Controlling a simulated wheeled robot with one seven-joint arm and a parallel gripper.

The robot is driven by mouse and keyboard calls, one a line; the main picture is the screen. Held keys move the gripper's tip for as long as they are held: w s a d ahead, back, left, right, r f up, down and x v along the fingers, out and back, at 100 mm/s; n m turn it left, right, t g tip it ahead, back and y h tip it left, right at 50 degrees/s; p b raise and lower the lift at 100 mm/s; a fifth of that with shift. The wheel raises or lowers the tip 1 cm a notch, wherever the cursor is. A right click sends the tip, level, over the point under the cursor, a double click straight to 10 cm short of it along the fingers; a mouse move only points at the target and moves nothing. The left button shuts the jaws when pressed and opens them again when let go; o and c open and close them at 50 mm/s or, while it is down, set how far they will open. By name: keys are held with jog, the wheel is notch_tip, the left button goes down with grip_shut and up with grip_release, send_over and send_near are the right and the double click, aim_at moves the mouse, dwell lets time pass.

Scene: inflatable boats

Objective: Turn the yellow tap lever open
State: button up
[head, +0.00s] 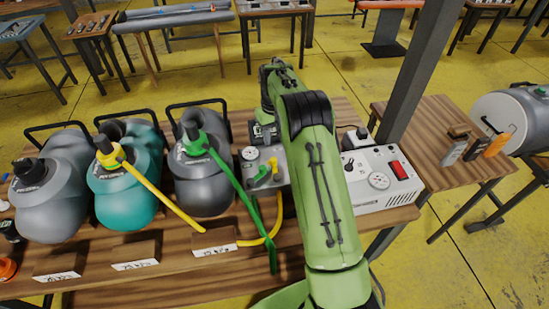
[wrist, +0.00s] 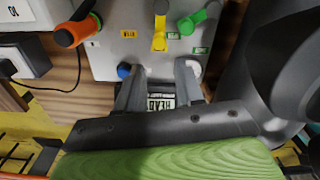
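The yellow tap lever (wrist: 160,36) stands out from a light grey valve box (wrist: 112,62) in the wrist view, straight ahead of my gripper (wrist: 160,70). My gripper is open, its two grey fingers apart with nothing held between them. The fingertips are close to the lever and appear short of it; I see no contact. An orange tap lever (wrist: 78,31) is to the left and a green one (wrist: 192,20) to the right.
Grey (head: 50,195), teal (head: 125,190) and dark grey (head: 205,180) inflatable boats stand left of the box. A yellow hose (head: 165,200) and a green hose (head: 240,190) cross the bench front. A white unit with a gauge (head: 378,180) stands right of my arm.

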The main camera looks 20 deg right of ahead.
aim_at(274, 159)
notch_tip(274, 159, down, 11)
jog(key=shift+d+r, duration=0.1)
jog(key=shift+r, duration=0.05)
grip_shut()
